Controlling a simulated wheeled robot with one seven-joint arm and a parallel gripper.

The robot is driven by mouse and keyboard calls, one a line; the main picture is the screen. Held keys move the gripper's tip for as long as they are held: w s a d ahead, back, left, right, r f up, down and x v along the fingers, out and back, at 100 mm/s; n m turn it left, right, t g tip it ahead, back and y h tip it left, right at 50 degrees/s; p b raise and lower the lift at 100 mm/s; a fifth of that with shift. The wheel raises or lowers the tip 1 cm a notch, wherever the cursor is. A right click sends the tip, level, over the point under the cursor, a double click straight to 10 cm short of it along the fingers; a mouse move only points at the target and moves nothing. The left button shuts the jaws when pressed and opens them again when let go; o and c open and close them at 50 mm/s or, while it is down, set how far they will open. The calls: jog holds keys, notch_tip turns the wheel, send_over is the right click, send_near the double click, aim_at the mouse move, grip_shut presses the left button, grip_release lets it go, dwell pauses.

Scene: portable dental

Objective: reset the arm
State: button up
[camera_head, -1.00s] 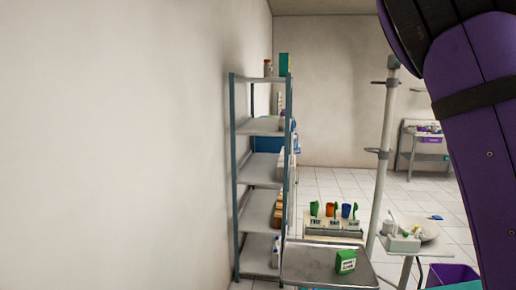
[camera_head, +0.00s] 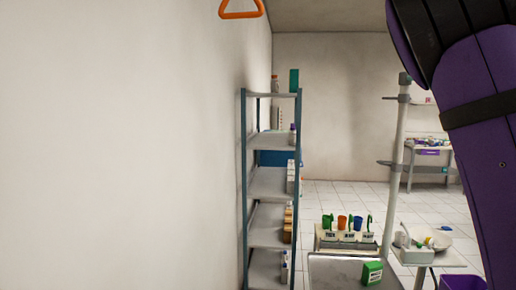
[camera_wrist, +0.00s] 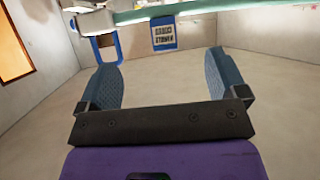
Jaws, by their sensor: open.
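My gripper (camera_wrist: 163,85) shows in the wrist view with its two blue-grey fingers spread wide apart. It is open and nothing is between the fingers. Pale floor and wall lie beyond it. In the head view my purple and black arm is raised at the right edge; the gripper itself is outside that view.
A metal shelf (camera_head: 270,186) with bottles and boxes stands along the left wall. A tray (camera_head: 335,268) holds a green box (camera_head: 372,273). Behind it is a cup rack (camera_head: 345,240). A grey pole (camera_head: 397,160) stands near my arm. A blue-framed sign (camera_wrist: 163,33) hangs beyond my gripper.

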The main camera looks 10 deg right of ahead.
jog(key=s+d+f+n+t+y, duration=0.1)
jog(key=d+f+n+y, duration=0.35)
jog(key=f, duration=0.95)
notch_tip(320, 180, down, 10)
jog(key=s+a+r+n+t+y, duration=0.1)
jog(key=s+a+n+y, duration=0.1)
jog(key=y, duration=0.2)
jog(key=s+a+f+n+t+y, duration=0.1)
jog(key=s+a+f+n, duration=0.2)
jog(key=a, duration=0.7)
jog(key=s+a+f+n+t+y, duration=0.1)
jog(key=s+a+f+n, duration=0.3)
jog(key=s+a+f, duration=0.3)
jog(key=s+a+f+n+y, duration=0.2)
jog(key=s+a+f, duration=0.3)
jog(key=s+a, duration=0.7)
jog(key=shift+s+a+n+t, duration=0.15)
jog(key=shift+a+n+t, duration=0.3)
jog(key=shift+n, duration=0.4)
